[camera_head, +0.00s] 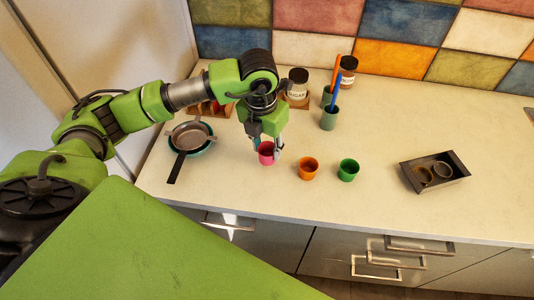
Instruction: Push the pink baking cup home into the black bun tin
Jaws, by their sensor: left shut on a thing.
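The pink baking cup (266,156) stands upright on the counter, left of the other two cups. My left gripper (270,148) comes down from above and is shut on the pink cup, with its fingers at the cup's rim. The black bun tin (456,181) lies at the right side of the counter, well apart from the gripper. Round cup-shaped hollows show inside the tin. My right gripper does not show.
An orange cup (308,168) and a green cup (348,170) stand between the pink cup and the tin. Pans (190,136) lie at the left. Jars (298,84) and holders with an orange and a blue stick stand behind. The counter (390,215) is clear at the front.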

